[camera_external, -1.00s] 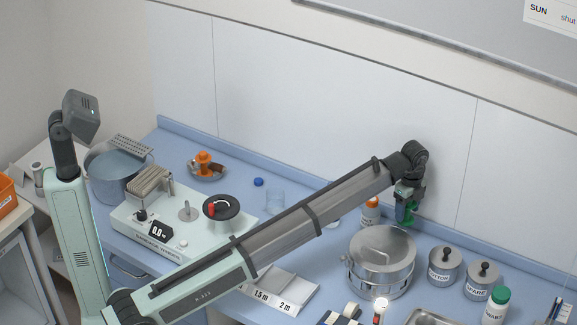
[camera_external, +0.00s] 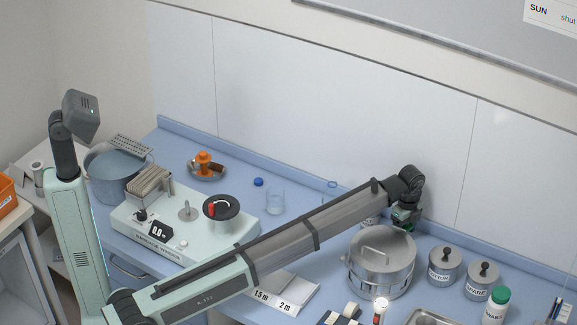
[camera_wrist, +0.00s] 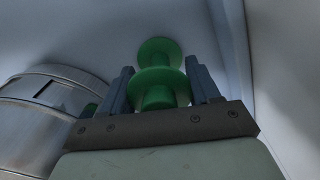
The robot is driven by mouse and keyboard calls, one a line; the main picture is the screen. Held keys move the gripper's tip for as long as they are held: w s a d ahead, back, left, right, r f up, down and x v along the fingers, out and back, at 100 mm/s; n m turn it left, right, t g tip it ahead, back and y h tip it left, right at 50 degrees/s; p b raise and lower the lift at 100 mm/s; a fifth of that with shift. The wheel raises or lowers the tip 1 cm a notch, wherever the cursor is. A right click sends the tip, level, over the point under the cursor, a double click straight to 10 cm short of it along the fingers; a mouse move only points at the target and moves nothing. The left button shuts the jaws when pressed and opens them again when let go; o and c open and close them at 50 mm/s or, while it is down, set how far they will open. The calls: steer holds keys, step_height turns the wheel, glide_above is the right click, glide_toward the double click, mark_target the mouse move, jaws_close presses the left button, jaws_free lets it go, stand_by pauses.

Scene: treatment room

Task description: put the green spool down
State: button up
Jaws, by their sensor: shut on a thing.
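My gripper (camera_external: 405,216) is at the back of the blue counter, just behind and to the right of the round steel drum (camera_external: 381,262). In the wrist view my gripper (camera_wrist: 160,82) is shut on the green spool (camera_wrist: 160,76), which sits between the two fingers with its flanges showing. In the external view only a little green of the spool shows under the gripper, low near the counter. I cannot tell whether its underside touches the counter. The drum also shows in the wrist view (camera_wrist: 40,115), left of the fingers.
Two lidded steel jars, a cotton jar (camera_external: 444,266) and a spare jar (camera_external: 482,280), stand to the right of the drum. A green-capped bottle (camera_external: 496,305) is nearer the front. The back wall (camera_external: 330,120) is close behind the gripper. A winding device (camera_external: 185,225) stands at left.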

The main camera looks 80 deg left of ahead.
steer(key=o, duration=1.1)
steer(key=shift+f, duration=0.1)
steer(key=shift+c, duration=0.2)
step_height(320, 180, up, 12)
steer(key=shift+r, duration=0.15)
